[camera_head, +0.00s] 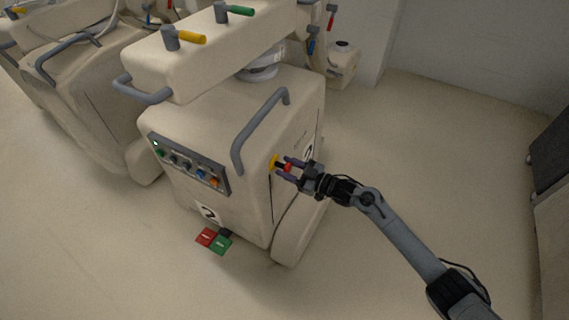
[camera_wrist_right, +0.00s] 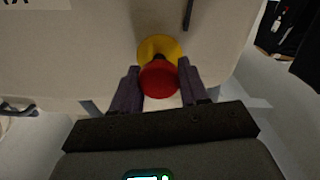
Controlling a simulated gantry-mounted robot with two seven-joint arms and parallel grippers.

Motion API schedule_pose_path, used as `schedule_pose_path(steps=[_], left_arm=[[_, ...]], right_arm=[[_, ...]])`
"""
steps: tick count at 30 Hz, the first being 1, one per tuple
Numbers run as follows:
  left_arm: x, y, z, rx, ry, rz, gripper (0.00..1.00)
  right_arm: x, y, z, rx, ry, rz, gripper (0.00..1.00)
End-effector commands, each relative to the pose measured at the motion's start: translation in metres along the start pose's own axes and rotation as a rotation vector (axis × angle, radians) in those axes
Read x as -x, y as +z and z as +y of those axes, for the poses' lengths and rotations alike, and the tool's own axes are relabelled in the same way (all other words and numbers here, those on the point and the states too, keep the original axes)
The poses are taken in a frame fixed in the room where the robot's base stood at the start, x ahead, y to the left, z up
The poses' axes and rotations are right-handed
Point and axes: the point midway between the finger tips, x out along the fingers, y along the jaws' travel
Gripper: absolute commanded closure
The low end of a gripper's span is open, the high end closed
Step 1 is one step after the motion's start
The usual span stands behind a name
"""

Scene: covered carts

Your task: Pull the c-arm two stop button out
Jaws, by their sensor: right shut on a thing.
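The c-arm two cart (camera_head: 260,120) is a cream machine with a "2" label (camera_head: 208,212) low on its front. Its stop button is a red knob (camera_head: 288,168) on a yellow base (camera_head: 274,163), on the cart's right side. In the right wrist view the red knob (camera_wrist_right: 159,79) sits between my fingers, with the yellow base (camera_wrist_right: 158,46) behind it. My right gripper (camera_head: 289,169) is shut on the red knob, a finger on each side. A dark stem shows between knob and base. My left gripper is in neither view.
A grey handle (camera_head: 262,130) rises above the button. A control panel (camera_head: 188,164) is on the cart's front, with red and green pedals (camera_head: 214,240) on the floor below. Another covered cart (camera_head: 95,95) stands at left.

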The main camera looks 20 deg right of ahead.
Motion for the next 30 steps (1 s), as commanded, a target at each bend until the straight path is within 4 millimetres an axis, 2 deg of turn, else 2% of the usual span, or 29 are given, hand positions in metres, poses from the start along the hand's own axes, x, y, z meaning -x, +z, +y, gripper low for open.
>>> schedule_pose_path(steps=[4,5,9,20,26,30], left_arm=[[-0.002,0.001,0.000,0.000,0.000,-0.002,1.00],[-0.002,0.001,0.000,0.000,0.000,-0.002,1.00],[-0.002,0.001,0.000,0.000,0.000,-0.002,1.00],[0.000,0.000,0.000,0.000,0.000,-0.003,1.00],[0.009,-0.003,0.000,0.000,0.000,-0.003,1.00],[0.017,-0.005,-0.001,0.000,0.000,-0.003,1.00]], right_arm=[[0.000,-0.002,0.001,0.002,0.000,0.006,1.00],[0.000,-0.002,0.001,0.002,0.000,0.006,0.53],[0.000,-0.002,0.001,0.002,0.000,0.005,0.32],[0.003,-0.001,0.001,0.002,0.000,0.003,0.31],[0.024,-0.002,0.001,0.001,0.001,0.001,0.31],[0.048,-0.002,0.001,0.002,0.001,-0.001,0.31]])
